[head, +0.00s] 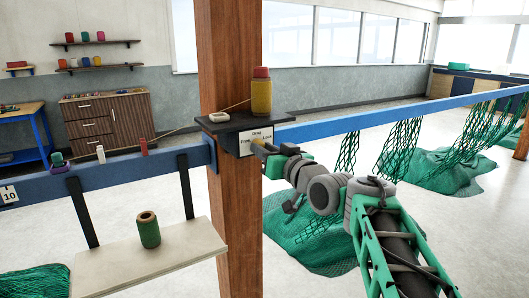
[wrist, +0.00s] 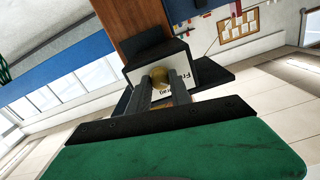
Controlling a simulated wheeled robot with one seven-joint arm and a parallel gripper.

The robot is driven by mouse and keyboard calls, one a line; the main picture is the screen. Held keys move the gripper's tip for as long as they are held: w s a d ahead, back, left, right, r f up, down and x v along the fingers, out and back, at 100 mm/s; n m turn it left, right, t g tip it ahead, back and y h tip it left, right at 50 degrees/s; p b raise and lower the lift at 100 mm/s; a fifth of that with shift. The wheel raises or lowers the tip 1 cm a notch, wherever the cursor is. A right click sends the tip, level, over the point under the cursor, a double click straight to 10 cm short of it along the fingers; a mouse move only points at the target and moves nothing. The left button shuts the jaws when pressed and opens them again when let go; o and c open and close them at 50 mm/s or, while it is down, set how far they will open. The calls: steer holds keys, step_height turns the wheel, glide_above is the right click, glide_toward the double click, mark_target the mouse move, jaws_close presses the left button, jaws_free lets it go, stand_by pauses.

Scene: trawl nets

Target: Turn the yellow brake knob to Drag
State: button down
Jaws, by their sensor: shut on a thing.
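The yellow brake knob (wrist: 160,82) sits on a pale label plate (wrist: 206,72) on the front of a dark box on the wooden post. In the head view the plate (head: 245,148) reads Free at left, Drag at top and Lock at right. My gripper (head: 263,149) reaches the plate from the right and mostly hides the knob there. In the wrist view my gripper's two fingers (wrist: 162,88) are closed on the knob from both sides. Which word the knob points to cannot be told.
A yellow twine spool with a red top (head: 261,95) stands on the dark shelf (head: 228,122) above the plate, with a line running left. A blue rail (head: 400,112) with green nets extends right. A green roll (head: 148,230) stands on a pale board (head: 150,262) at lower left.

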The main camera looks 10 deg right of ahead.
steer(key=m, duration=1)
stand_by(0.5)
steer(key=c, duration=1.2)
jaws_free()
steer(key=shift+o, duration=0.2)
steer(key=shift+s+b, duration=0.1)
steer(key=shift+b, duration=0.2)
